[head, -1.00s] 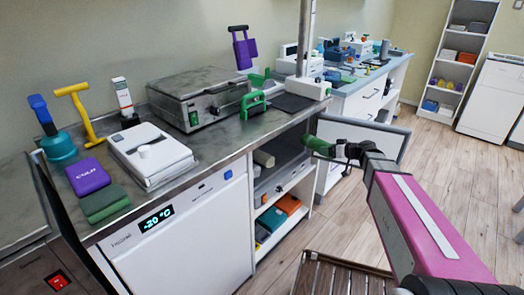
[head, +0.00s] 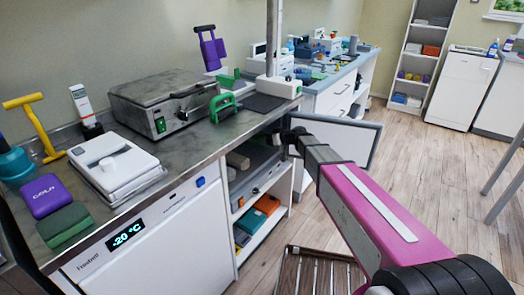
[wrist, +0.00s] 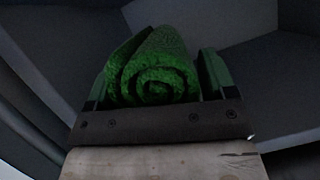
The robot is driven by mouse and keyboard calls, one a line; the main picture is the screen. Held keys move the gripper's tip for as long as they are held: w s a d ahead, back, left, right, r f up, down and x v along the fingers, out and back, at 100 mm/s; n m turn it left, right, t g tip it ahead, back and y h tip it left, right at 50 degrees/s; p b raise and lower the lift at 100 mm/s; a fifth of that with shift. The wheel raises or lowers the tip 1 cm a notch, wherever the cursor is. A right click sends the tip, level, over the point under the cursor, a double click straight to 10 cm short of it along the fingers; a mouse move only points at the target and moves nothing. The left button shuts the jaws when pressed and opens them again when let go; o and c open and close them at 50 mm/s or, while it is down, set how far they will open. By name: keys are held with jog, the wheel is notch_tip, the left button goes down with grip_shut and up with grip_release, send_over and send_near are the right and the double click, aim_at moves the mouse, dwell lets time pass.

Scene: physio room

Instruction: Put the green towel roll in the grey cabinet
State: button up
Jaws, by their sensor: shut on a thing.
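The green towel roll (wrist: 155,75) fills the middle of the wrist view, its spiral end facing the camera. My gripper (wrist: 157,95) is shut on it, with a finger on each side. In the head view my gripper (head: 284,138) is at the opening below the counter, by the hinge side of an open grey-edged door (head: 346,140); the roll is hidden there. Dark grey panels (wrist: 255,75) surround the roll in the wrist view, apparently the inside of the grey cabinet. No contact between roll and panels can be made out.
The metal counter (head: 190,155) overhangs the opening. A beige roll (head: 238,160) lies in the compartment left of my gripper. A lower shelf holds orange and dark items (head: 266,204). A slatted wooden piece (head: 318,270) stands on the floor below my arm.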

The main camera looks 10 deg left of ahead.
jog(key=shift+w+a, duration=0.3)
jog(key=shift+a, duration=0.25)
jog(key=shift+w+a, duration=0.25)
jog(key=shift+a, duration=0.3)
notch_tip(320, 180, down, 2)
jog(key=shift+a+f, duration=0.1)
jog(key=shift+a, duration=0.05)
jog(key=shift+a+f, duration=0.2)
jog(key=shift+f, duration=2.2)
jog(key=o, duration=0.9)
jog(key=v, duration=1.2)
